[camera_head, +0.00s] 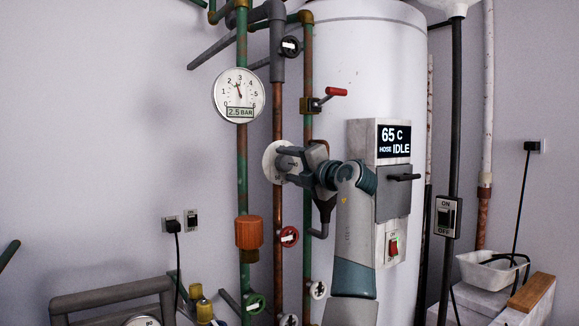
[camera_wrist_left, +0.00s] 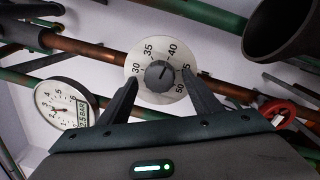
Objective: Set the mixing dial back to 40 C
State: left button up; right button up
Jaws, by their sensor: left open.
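The mixing dial (camera_wrist_left: 148,90) is a white disc with black numbers from 30 to 50 and a dark grey round knob (camera_wrist_left: 159,75) at its centre. The knob's pointer looks turned to the upper right, towards the 40 to 45 side; its exact setting is too small to read. The dial also shows in the head view (camera_head: 269,162), partly hidden by my left gripper (camera_head: 288,164). In the left wrist view the open fingers of my left gripper (camera_wrist_left: 160,80) stand on either side of the knob, apart from it. My right gripper is not in view.
A white tank (camera_head: 345,70) carries a display (camera_head: 394,141) reading 65 C, hose IDLE. A pressure gauge (camera_head: 238,90) reads 2.5 BAR. Green and copper pipes run close beside the dial. A red-handled valve (camera_head: 325,98) is above and a red handwheel (camera_head: 289,237) below.

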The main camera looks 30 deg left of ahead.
pick_arm(q)
jog(key=b+v, duration=0.2)
jog(key=v, duration=1.5)
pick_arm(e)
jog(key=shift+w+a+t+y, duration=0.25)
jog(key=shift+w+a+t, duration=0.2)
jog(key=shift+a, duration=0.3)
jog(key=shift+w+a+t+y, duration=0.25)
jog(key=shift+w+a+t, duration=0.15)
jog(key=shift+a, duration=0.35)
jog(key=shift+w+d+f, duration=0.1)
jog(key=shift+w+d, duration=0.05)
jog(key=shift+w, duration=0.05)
